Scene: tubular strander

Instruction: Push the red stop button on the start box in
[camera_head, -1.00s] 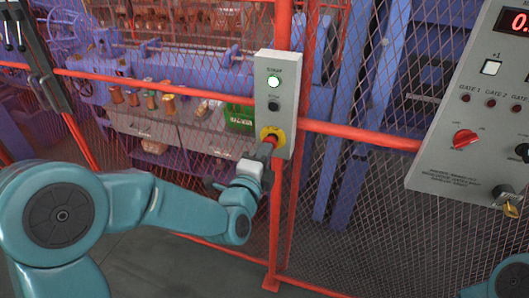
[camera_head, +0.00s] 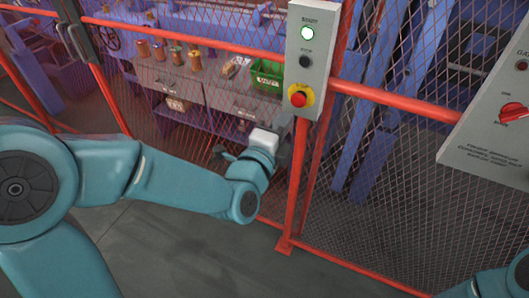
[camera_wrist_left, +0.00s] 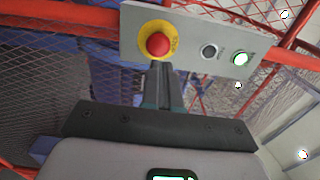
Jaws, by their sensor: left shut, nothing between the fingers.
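The grey start box (camera_head: 318,62) is on a red fence post. It carries a lit green start button (camera_head: 307,33), a black button (camera_head: 306,61) and, at the bottom, the red stop button (camera_head: 299,99) on a yellow disc. My left gripper (camera_head: 287,134) is shut and empty, below and a little left of the stop button, with a gap between them in the head view. In the left wrist view, the shut fingers (camera_wrist_left: 166,70) point toward the red stop button (camera_wrist_left: 158,44); whether they touch it cannot be told there. My right gripper is out of view.
A red horizontal rail (camera_head: 400,106) and wire mesh fence the machine behind the box. A grey control panel (camera_head: 490,150) with a red knob (camera_head: 513,112) stands at the right. Spools and a green crate (camera_head: 267,78) sit behind the mesh.

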